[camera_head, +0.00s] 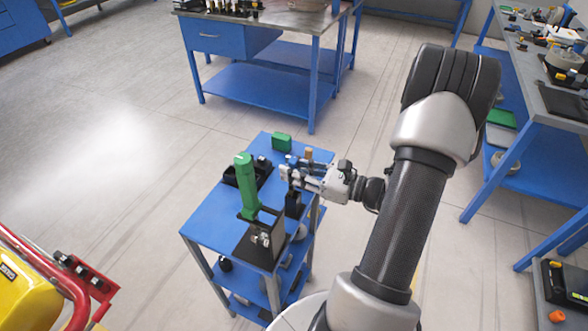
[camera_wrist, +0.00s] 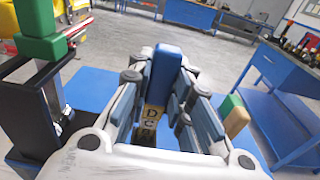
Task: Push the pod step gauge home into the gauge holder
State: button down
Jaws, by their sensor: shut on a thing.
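The step gauge (camera_wrist: 164,72) is a blue upright bar between my fingers in the wrist view. Pale step faces with dark letters show below its blue top. My gripper (camera_head: 291,168) is shut on it above the right side of the blue cart; my gripper also fills the lower wrist view (camera_wrist: 162,100). In the head view a narrow black upright block (camera_head: 293,204), which looks like the gauge holder, stands directly below my fingers. The gauge's lower end is hidden, so I cannot tell how deep it sits in the holder.
The blue cart (camera_head: 205,222) also carries a green cylinder (camera_head: 246,186), a black stand (camera_head: 258,246), a green block (camera_head: 281,141) and a tan-topped piece (camera_head: 309,154) close to my gripper. The cart's left front top is clear. A blue workbench (camera_head: 247,87) stands behind.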

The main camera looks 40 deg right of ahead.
jog(key=shift+f+b, duration=1.75)
jog(key=shift+f, duration=0.95)
jog(key=c, duration=1.4)
grip_release()
jog(key=shift+o, duration=0.2)
jog(key=o, duration=0.8)
jog(key=shift+p+v, duration=0.6)
jog(key=shift+v, duration=2.95)
